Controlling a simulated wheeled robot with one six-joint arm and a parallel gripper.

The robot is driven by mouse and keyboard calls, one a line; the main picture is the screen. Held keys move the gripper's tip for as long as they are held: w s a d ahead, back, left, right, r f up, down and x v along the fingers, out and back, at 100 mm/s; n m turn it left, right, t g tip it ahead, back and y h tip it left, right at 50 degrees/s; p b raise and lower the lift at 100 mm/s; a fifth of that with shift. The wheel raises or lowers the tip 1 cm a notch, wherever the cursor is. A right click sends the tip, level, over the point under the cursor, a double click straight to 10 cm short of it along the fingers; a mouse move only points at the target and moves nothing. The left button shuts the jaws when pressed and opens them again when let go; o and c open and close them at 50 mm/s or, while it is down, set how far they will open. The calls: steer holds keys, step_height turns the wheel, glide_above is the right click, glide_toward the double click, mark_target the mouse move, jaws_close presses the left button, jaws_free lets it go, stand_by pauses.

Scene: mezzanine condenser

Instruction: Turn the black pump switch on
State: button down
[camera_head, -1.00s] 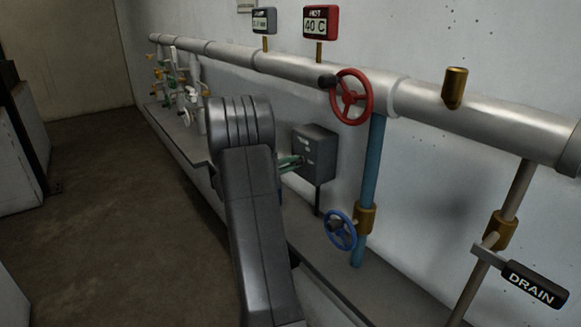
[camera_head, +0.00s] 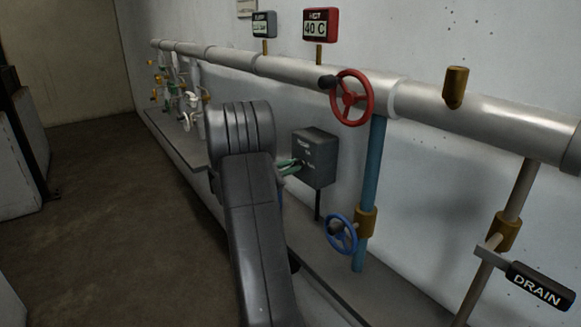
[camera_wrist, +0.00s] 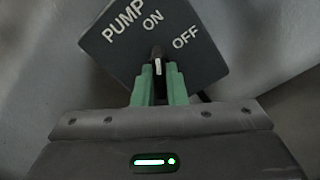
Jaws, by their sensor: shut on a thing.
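The grey pump box (camera_head: 322,160) is fixed by the wall, right of my arm in the head view. In the wrist view its face (camera_wrist: 135,55) reads PUMP, ON and OFF. The black pump switch (camera_wrist: 157,58) has a white mark and sits below the labels, its pointer roughly upward in the picture, under ON and left of OFF. My gripper (camera_wrist: 158,80) has green fingers, shut on the switch from both sides. In the head view the gripper (camera_head: 292,166) reaches the box's left side, partly hidden by my arm.
A red wheel valve (camera_head: 351,98) is on the large pipe (camera_head: 480,118) above right. A blue wheel valve (camera_head: 341,233) is below the box. A DRAIN handle (camera_head: 537,285) juts out at lower right. Open floor (camera_head: 110,210) lies left.

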steer(key=shift+n, duration=0.5)
steer(key=c, duration=1.5)
jaws_free()
steer(key=shift+o, duration=0.2)
steer(key=shift+a, duration=0.1)
steer(key=b+v, duration=0.2)
steer(key=v, duration=1.1)
steer(key=shift+s+a, duration=0.25)
steer(key=p+x, duration=0.2)
steer(key=x, duration=1.2)
